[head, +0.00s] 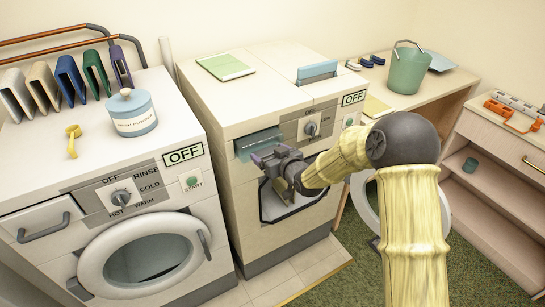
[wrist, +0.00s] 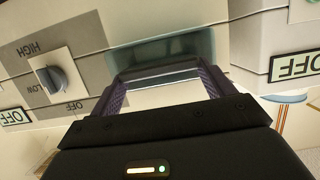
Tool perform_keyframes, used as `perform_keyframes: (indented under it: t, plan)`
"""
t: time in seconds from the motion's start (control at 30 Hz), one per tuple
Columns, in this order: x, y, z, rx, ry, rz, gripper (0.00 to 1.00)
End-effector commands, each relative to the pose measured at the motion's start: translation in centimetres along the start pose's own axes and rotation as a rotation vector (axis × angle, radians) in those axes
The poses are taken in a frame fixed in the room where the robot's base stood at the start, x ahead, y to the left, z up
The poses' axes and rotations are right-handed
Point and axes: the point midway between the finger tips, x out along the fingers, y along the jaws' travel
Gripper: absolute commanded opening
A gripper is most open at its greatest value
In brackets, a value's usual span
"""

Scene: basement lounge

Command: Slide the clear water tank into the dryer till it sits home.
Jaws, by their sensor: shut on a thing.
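The dryer (head: 240,105) stands in the middle of the head view, marked OFF. The clear teal water tank (head: 259,142) is at the slot in the upper left of its front. Part of the tank seems to stick out; how deep it sits I cannot tell. My gripper (head: 268,158) is shut on the tank's front. In the wrist view the purple fingers (wrist: 163,88) lie on either side of a pale front part of the tank (wrist: 170,52). The exact contact and the tank's lower side are hidden.
The dryer's round door (head: 366,206) hangs open at right, beside my arm. A washer (head: 70,165) stands at left with a blue canister (head: 133,115) on top. A blue slotted piece (head: 317,70) stands on the dryer top. A wooden counter (head: 430,88) holds a green bucket (head: 407,70).

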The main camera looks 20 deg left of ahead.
Motion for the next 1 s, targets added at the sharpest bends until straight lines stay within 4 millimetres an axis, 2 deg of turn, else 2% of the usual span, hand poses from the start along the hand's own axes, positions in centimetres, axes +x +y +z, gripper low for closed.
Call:
perform_keyframes:
  t: [1.0]
  plan:
    - [4.5,-0.1,-1.4,-0.001,0.003,-0.001,0.28]
